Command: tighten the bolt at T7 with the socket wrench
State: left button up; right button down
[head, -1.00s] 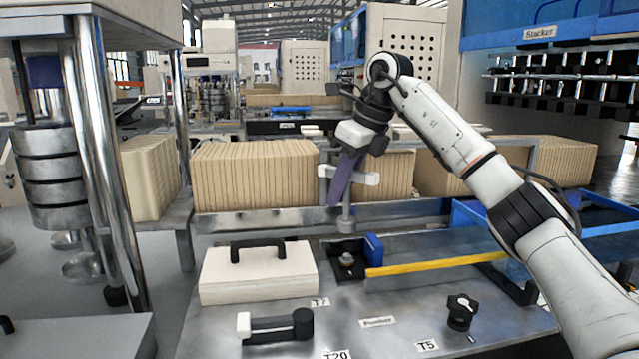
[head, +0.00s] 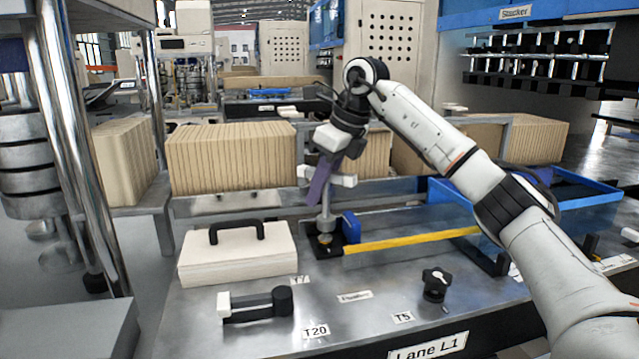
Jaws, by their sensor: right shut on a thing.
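My right gripper (head: 325,177) is shut on the socket wrench, which has a purple handle (head: 319,188) and a grey metal shank with a socket (head: 326,223) pointing down. The bolt (head: 325,239) sits on a black block (head: 313,246) with a blue part (head: 350,229) on its right. The socket is over the bolt head, touching or almost touching it; I cannot tell if it is fully seated. The T7 label (head: 299,281) is on the metal bench in front of the block. My left gripper is not in view.
A cream box with a black handle (head: 236,257) stands left of the block. A yellow bar (head: 410,240) runs right from it towards a blue-edged tray (head: 440,195). In front are a black lever (head: 258,304) and a black knob (head: 435,284). Stacked brown boards (head: 232,160) stand behind.

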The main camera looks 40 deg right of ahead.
jog(key=shift+f, duration=0.2)
jog(key=shift+w+f, duration=0.1)
jog(key=shift+f, duration=0.7)
dwell(2.0)
jog(key=shift+d+f+m+h, duration=0.1)
jog(key=shift+m+h, duration=0.3)
jog(key=shift+m, duration=0.7)
jog(key=shift+d+m+h, duration=0.2)
jog(key=shift+m+h, duration=0.3)
jog(key=shift+m, duration=0.7)
